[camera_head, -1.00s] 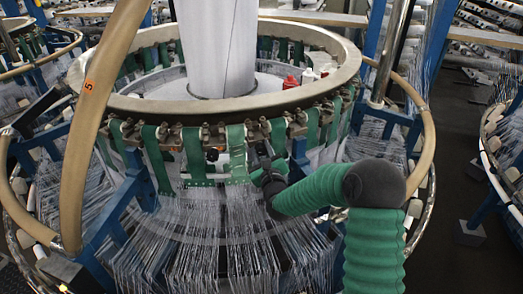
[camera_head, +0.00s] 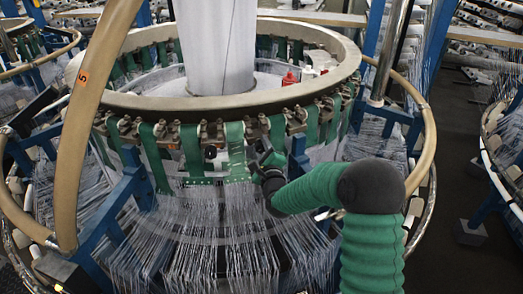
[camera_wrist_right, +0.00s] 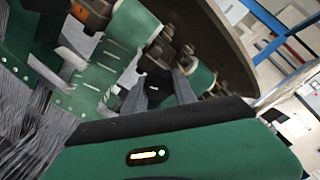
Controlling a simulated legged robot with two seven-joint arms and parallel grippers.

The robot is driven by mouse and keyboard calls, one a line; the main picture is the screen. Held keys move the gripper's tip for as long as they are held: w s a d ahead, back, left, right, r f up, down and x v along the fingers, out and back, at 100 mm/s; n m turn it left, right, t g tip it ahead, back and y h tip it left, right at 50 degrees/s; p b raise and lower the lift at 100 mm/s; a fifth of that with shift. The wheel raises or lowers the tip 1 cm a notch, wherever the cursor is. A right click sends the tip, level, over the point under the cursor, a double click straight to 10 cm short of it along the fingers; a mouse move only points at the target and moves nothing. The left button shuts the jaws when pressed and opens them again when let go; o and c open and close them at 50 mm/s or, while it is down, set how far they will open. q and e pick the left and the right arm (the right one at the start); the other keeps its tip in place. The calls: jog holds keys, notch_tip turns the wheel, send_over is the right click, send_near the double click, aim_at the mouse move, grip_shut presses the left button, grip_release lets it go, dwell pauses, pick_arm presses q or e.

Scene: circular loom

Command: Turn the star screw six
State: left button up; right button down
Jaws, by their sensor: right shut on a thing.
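My right gripper (camera_head: 262,158) reaches in from the right to the outer side of the circular loom, just below its ring, among the green straps. In the right wrist view, the two grey fingers (camera_wrist_right: 160,92) are closed around a small dark part, which appears to be the star screw (camera_wrist_right: 155,84). The fingers hide most of it, and its star shape cannot be made out. In the head view the gripper covers it. My left gripper is not in view.
The loom's wide beige ring (camera_head: 240,105) runs above the gripper, with metal brackets and green straps (camera_head: 236,146) along it. White threads (camera_head: 200,230) fan out below. Blue posts (camera_head: 298,160) stand close by. A red bottle (camera_head: 290,79) stands inside the ring.

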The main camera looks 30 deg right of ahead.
jog(key=n, duration=0.2)
jog(key=n+b, duration=0.1)
jog(key=n, duration=0.1)
jog(key=n+b, duration=0.1)
jog(key=shift+a+f+n, duration=0.2)
jog(key=shift+a+n, duration=0.05)
jog(key=shift+n, duration=0.15)
jog(key=n+b, duration=0.2)
jog(key=n, duration=0.3)
jog(key=shift+a+f+b, duration=0.1)
jog(key=shift+f+b, duration=0.05)
jog(key=shift+b, duration=0.25)
jog(key=n+b, duration=0.2)
jog(key=n, duration=0.2)
jog(key=shift+f+n, duration=0.1)
jog(key=shift+n, duration=0.3)
jog(key=n+b, duration=0.1)
jog(key=n, duration=0.3)
jog(key=shift+n, duration=0.4)
jog(key=shift+b, duration=0.3)
jog(key=c, duration=1.5)
grip_release()
jog(key=o, duration=0.5)
jog(key=shift+r, duration=0.3)
